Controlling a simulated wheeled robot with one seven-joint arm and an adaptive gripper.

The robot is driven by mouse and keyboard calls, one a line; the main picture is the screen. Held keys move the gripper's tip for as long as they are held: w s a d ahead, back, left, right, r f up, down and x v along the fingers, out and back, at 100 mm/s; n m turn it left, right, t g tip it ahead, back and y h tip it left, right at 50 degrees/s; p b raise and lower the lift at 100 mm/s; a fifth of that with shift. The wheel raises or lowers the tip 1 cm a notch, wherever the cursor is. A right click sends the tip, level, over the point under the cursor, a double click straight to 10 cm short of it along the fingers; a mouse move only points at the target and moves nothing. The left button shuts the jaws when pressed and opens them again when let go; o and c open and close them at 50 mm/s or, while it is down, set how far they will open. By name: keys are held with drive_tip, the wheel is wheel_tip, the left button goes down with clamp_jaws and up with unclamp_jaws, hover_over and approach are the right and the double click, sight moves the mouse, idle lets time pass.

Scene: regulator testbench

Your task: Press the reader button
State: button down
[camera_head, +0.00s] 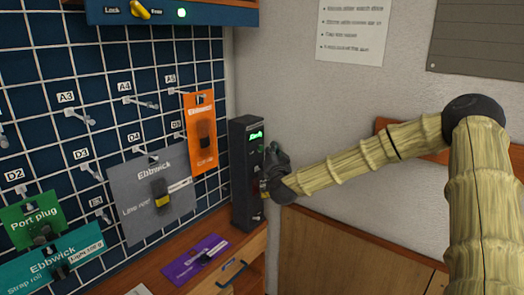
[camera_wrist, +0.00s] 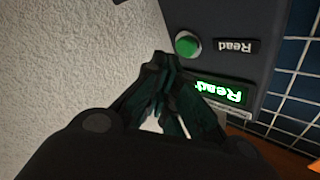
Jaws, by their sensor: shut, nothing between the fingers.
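The reader is a tall black box (camera_head: 241,178) standing at the right end of the wooden bench, with a lit green display near its top. In the wrist view the reader's dark face (camera_wrist: 225,20) appears upside down. It carries a round green button (camera_wrist: 187,43), a "Read" label (camera_wrist: 236,47) and a lit green display (camera_wrist: 220,92). My gripper (camera_head: 272,150) is at the reader's right front. It is shut and empty. Its fingertips (camera_wrist: 160,58) lie just left of and below the button in the wrist view; I cannot tell whether they touch the reader. In the head view the button is not distinguishable.
A blue pegboard (camera_head: 100,140) with hooks and hanging packs, including an orange pack (camera_head: 200,132) and a grey pack (camera_head: 150,195), stands left of the reader. A purple pack (camera_head: 196,259) lies on the bench. A pale wall (camera_head: 290,90) is behind, close to my gripper.

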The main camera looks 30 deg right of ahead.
drive_tip(key=shift+w+a, duration=0.1)
drive_tip(key=shift+w, duration=0.05)
idle(0.7)
drive_tip(key=shift+w+a, duration=0.15)
drive_tip(key=shift+w, duration=0.1)
drive_tip(key=shift+w+a+b, duration=0.15)
drive_tip(key=shift+w+b, duration=0.25)
idle(1.0)
drive_tip(key=shift+s, duration=0.1)
idle(0.3)
drive_tip(key=shift+s+d, duration=0.35)
drive_tip(key=shift+s, duration=0.4)
drive_tip(key=s, duration=0.1)
drive_tip(key=s+d+p, duration=0.1)
drive_tip(key=s, duration=0.1)
drive_tip(key=s+d+p, duration=0.1)
drive_tip(key=shift+s, duration=0.3)
idle(0.6)
